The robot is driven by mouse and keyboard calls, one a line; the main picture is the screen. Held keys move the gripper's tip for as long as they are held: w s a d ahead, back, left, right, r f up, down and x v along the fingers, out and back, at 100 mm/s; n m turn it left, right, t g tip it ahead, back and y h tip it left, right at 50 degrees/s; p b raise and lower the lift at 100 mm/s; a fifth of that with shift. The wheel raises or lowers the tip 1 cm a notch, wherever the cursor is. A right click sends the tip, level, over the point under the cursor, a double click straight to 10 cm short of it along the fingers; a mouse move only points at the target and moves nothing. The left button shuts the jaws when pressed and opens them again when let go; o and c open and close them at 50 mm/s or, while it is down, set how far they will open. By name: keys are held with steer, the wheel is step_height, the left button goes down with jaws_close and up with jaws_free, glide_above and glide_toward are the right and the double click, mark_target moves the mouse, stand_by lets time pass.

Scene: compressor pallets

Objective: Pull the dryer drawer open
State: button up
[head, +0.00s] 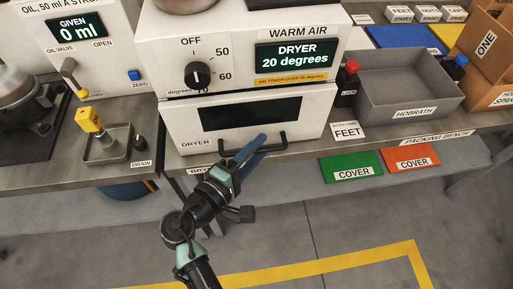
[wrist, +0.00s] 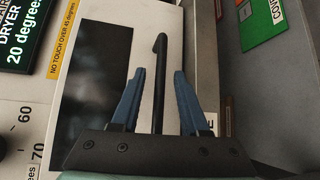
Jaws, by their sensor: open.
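The dryer (head: 240,60) is a white box with a dial, and its display reads 20 degrees. Its drawer (head: 180,133) is the lower front panel with a dark window (head: 235,112) and looks closed. A black bar handle (head: 285,142) sits low on the drawer front. My gripper (head: 255,143) is at the handle in the head view. In the wrist view, the handle (wrist: 160,70) runs between the two blue fingers of my gripper (wrist: 158,75), with a gap on each side. The fingers are open. Part of the handle is hidden behind my gripper in the head view.
The floor in front is clear, with yellow tape (head: 330,262).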

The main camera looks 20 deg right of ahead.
jaws_close()
stand_by(1.4)
